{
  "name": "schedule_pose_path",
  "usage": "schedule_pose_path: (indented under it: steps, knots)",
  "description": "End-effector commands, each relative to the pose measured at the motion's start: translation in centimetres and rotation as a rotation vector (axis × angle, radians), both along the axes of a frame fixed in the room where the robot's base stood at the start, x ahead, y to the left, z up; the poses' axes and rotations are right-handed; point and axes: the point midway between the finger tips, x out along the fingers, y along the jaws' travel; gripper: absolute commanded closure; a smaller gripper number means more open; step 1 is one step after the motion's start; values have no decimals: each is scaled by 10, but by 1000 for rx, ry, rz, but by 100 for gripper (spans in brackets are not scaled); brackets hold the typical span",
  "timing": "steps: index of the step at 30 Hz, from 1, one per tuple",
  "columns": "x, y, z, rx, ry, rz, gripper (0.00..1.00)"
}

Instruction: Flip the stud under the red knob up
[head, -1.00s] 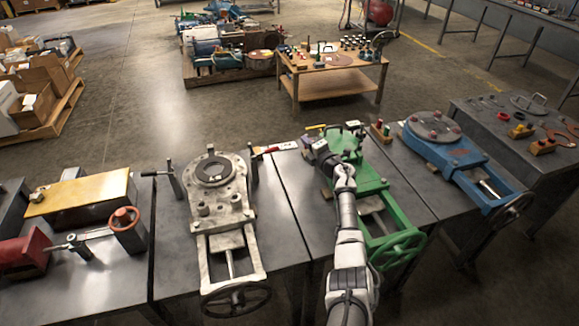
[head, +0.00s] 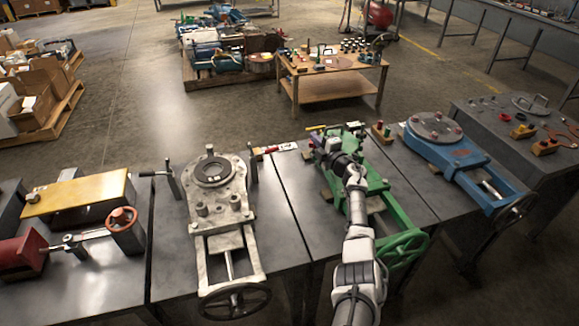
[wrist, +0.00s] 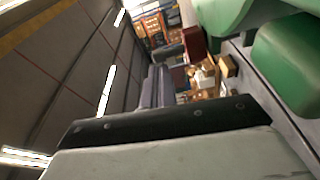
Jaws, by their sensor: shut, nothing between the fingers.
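My gripper (head: 333,146) is shut and empty over the far part of the green machine (head: 402,245) in the head view. Its fingertips are too small there to tell whether they touch anything. Green machine parts (wrist: 290,60) fill the upper right of the wrist view, close to the camera. A small red knob and a green one stand on a wooden block (head: 381,133) just right of the green machine's far end. I cannot make out a stud under a red knob. A dark red blocky thing (wrist: 194,40) shows in the wrist view; I cannot tell what it is.
A pale grey machine (head: 215,205) stands left of the green one, and a blue machine (head: 450,158) stands to the right. A red-handled brush (head: 268,150) lies between the pale and green machines.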

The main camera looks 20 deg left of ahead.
Motion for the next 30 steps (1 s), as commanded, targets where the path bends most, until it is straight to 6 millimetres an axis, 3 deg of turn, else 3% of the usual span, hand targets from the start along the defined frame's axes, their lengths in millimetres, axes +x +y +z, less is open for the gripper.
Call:
schedule_pose_path:
  steps: [10,24,30]
  knots:
    - [-4,-7,3,0,0,-4,100]
    - [-43,-47,3,0,0,-2,100]
    - [-51,-55,0,0,0,0,100]
